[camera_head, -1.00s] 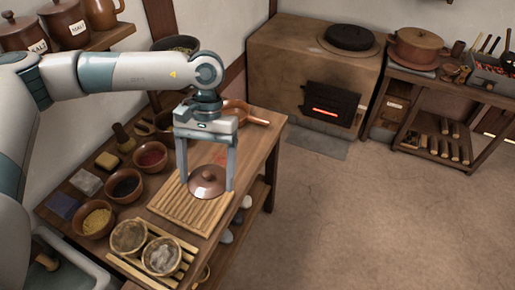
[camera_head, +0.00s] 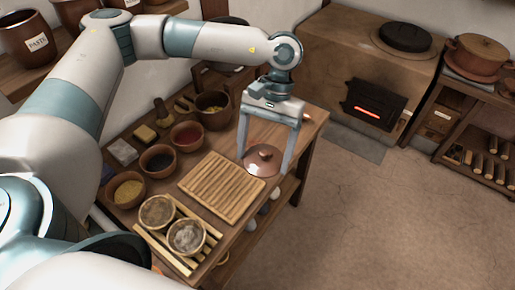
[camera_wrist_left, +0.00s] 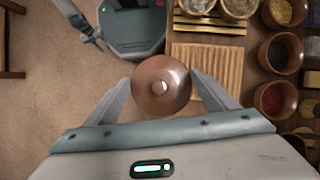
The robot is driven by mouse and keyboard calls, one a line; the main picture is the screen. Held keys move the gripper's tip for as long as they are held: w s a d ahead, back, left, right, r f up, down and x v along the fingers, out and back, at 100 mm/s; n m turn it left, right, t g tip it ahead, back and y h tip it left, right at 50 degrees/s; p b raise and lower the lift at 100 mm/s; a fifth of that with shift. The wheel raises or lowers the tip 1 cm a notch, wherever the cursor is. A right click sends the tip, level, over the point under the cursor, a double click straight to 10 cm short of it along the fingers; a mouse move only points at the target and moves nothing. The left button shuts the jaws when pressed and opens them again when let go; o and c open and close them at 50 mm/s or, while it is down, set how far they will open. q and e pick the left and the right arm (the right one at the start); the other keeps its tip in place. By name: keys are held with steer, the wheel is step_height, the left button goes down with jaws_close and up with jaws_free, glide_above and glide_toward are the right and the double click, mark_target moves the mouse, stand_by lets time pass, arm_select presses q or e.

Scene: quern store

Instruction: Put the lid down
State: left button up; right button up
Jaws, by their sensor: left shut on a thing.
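The lid (camera_head: 263,161) is a round, reddish-brown disc with a small pale knob. My left gripper (camera_head: 265,164) is shut on it, one finger at each side of its rim. In the head view the lid shows just right of the ribbed wooden board (camera_head: 222,187), by the table's edge. In the left wrist view the lid (camera_wrist_left: 161,87) sits between the fingers, with floor and the table edge behind it. It looks held above the table height; the exact gap cannot be told. My right gripper is not in view.
Bowls of red (camera_head: 187,136), dark (camera_head: 158,161) and yellow (camera_head: 129,190) contents line the table's left side. Two small pots (camera_head: 186,237) stand on a slatted rack at the near end. The ribbed board is bare. A stove (camera_head: 375,70) stands at the back.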

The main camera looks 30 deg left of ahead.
arm_select(q)
steer(key=shift+w+d+f+n, duration=0.3)
steer(key=shift+f+n, duration=0.05)
steer(key=shift+n, duration=0.15)
steer(key=w+f+n+t+h+b, duration=0.1)
steer(key=w+f+n+t+b, duration=0.1)
steer(key=w+n, duration=0.5)
steer(key=w+f+n+t+h+b, duration=0.2)
steer(key=w+f+n+t, duration=0.2)
steer(key=n, duration=1.2)
steer(key=shift+w+d+f+n+t, duration=0.25)
steer(key=shift+w+n+t, duration=0.2)
steer(key=shift+w, duration=1.15)
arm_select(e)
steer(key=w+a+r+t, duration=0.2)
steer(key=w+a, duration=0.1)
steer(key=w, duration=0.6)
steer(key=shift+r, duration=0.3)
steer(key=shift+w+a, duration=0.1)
